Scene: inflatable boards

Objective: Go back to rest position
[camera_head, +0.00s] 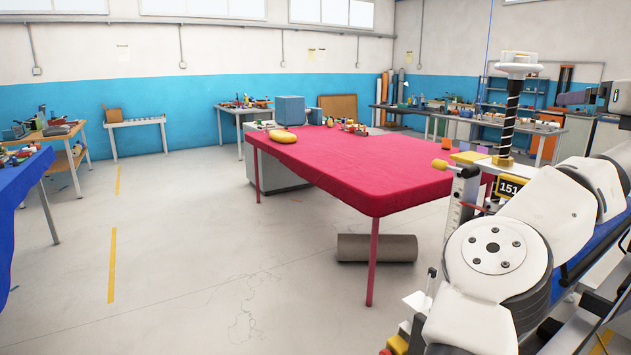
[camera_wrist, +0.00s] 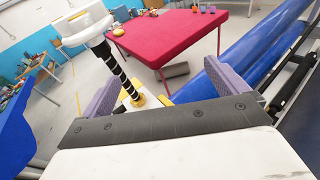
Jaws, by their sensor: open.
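My gripper (camera_wrist: 165,74) is open in the wrist view, with its two purple fingers wide apart. It also shows at the right edge of the head view (camera_head: 572,98). An upright device with a white cap (camera_head: 518,66), a black-and-white striped shaft (camera_head: 513,105) and a brass-coloured base stands at right in the head view. In the wrist view the same white cap (camera_wrist: 84,22) and striped shaft (camera_wrist: 115,65) appear beyond the fingers, towards the left one. I see nothing held between the fingers. My white arm (camera_head: 497,248) fills the lower right of the head view.
A red-covered table (camera_head: 350,165) stands ahead with a yellow object (camera_head: 283,136) and small items on it. A dark roll (camera_head: 377,248) lies below it. A numbered display (camera_head: 508,187) is near the shaft. Blue rolled material (camera_wrist: 245,60) lies at right.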

